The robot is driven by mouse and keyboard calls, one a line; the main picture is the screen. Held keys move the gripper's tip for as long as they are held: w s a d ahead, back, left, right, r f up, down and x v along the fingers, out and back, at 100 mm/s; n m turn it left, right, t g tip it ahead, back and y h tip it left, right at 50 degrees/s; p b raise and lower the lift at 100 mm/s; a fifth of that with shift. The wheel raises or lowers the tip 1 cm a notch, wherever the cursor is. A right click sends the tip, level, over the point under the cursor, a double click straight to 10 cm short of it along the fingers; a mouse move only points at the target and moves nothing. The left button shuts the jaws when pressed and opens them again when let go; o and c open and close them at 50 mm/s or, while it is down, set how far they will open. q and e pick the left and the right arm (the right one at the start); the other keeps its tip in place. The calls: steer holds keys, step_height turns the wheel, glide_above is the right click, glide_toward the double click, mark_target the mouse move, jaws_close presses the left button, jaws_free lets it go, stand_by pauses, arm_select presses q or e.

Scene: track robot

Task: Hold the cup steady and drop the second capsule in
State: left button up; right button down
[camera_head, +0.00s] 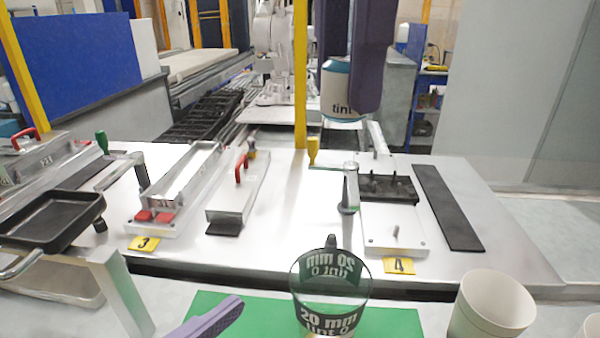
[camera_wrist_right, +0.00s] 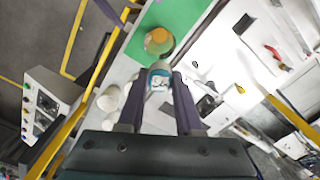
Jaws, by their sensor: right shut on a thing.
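A clear cup (camera_head: 330,295) with dark "20 mm" lettering stands at the bottom centre of the head view, on a green mat (camera_head: 405,322). In the right wrist view the likely same cup (camera_wrist_right: 158,41) shows an orange-tan inside, past my fingertips. My right gripper (camera_head: 352,85) is shut on a white capsule (camera_head: 338,92) with a teal end and "tint" lettering. The capsule (camera_wrist_right: 159,79) also shows between the fingers in the right wrist view. It is held above the cup's level and apart from it. One purple finger of my left gripper (camera_head: 213,318) shows left of the cup; its opening is hidden.
A white cup (camera_head: 490,305) stands right of the mat. Behind is a metal table (camera_head: 290,235) with fixtures, red handles and yellow number tags 3 (camera_head: 144,243) and 4 (camera_head: 398,265). A black pan (camera_head: 55,220) is at the left. A yellow post (camera_head: 300,75) rises behind the table.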

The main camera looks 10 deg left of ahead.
arm_select(q)
steer(key=f, duration=0.1)
steer(key=n, duration=0.1)
glide_toward(338, 287)
steer(key=shift+g+y, duration=0.3)
steer(key=shift+g, duration=0.1)
steer(key=x, duration=0.6)
steer(key=shift+w+d+r, duration=0.2)
steer(key=shift+w+d, duration=0.1)
steer(key=shift+w, duration=0.15)
steer(key=shift+c, duration=0.2)
steer(key=c, duration=1.3)
arm_select(e)
step_height(338, 287, down, 8)
steer(key=shift+f, duration=0.1)
